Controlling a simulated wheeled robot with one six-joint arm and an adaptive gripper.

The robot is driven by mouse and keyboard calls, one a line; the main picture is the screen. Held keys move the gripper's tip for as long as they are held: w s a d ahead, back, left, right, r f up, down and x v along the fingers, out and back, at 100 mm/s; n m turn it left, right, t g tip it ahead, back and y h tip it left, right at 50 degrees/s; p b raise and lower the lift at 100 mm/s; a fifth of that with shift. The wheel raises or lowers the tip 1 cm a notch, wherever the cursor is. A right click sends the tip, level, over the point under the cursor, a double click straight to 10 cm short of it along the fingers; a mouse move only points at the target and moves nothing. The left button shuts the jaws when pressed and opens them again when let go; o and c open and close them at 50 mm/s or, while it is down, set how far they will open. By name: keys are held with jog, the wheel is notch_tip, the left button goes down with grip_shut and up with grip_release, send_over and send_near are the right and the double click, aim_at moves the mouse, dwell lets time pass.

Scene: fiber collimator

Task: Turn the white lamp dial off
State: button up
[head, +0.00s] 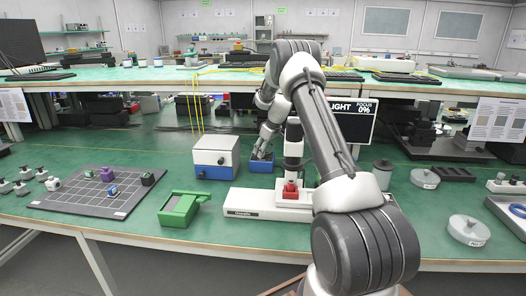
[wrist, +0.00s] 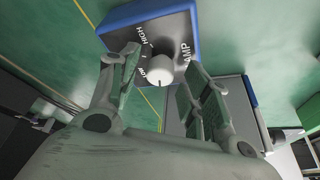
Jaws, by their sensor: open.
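The white lamp dial (wrist: 160,68) sits on the dark face of a blue box (wrist: 118,14), with "HIGH" and part of "LAMP" readable and a smaller label blurred. My gripper (wrist: 161,62) is open, with one finger on each side of the dial in the wrist view. I cannot tell whether either finger touches it. In the head view the blue box (head: 258,168) stands on the green bench, with my gripper (head: 263,153) just above it. The dial is hidden there.
A white and blue box (head: 215,158) stands left of the lamp box. A microscope-like instrument with a white base (head: 255,204) is in front of it. A screen (head: 362,120) reads "LIGHT" and "FOCUS 0%".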

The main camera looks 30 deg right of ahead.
jog(key=v, duration=1.1)
jog(key=shift+s+r, duration=0.25)
jog(key=s+a+r+m, duration=0.1)
jog(key=s+a+r, duration=0.5)
jog(key=s+r, duration=0.45)
jog(key=s+a+r+m, duration=0.1)
jog(key=s+a+r, duration=0.6)
jog(key=s, duration=0.6)
jog(key=s+a+f+m+h, duration=0.1)
jog(key=s, duration=1.1)
jog(key=s+a+f+m, duration=0.1)
jog(key=s, duration=1.1)
jog(key=shift+s+a+f+m+h, duration=0.2)
jog(key=shift+a+f+m+h, duration=0.1)
jog(key=shift+h, duration=0.1)
